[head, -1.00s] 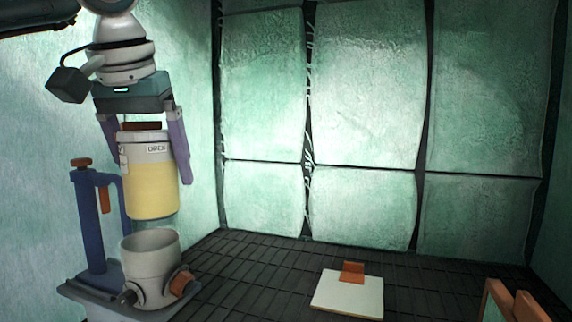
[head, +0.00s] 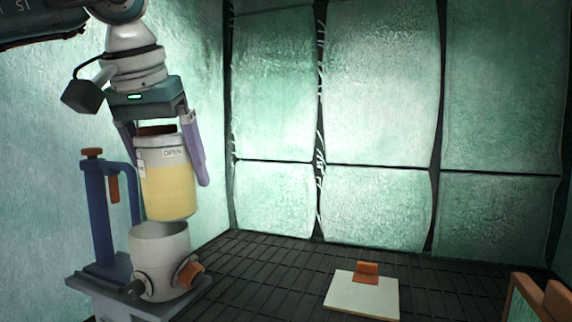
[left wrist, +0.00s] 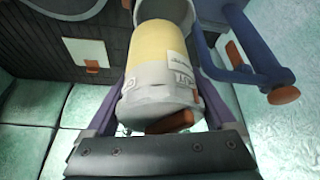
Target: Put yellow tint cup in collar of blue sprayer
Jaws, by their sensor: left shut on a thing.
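The yellow tint cup (head: 168,188) has a pale grey top part with an "OPEN" label. My left gripper (head: 172,176) is shut on it, one finger on each side, and holds it roughly upright. The blue sprayer (head: 97,215) stands at the left, with its grey round collar (head: 160,262) just below the cup. The cup's bottom is at the height of the collar's rim in the picture and a little to the right of its middle; I cannot tell if they touch. The left wrist view shows the cup (left wrist: 160,65) with the collar (left wrist: 165,10) beyond it. My right gripper is not in view.
The sprayer stands on a grey stand (head: 140,305). An orange knob (head: 188,272) sticks out of the collar's side. A white board with an orange block (head: 366,272) lies on the dark tiled floor. An orange-framed object (head: 540,300) is at the lower right.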

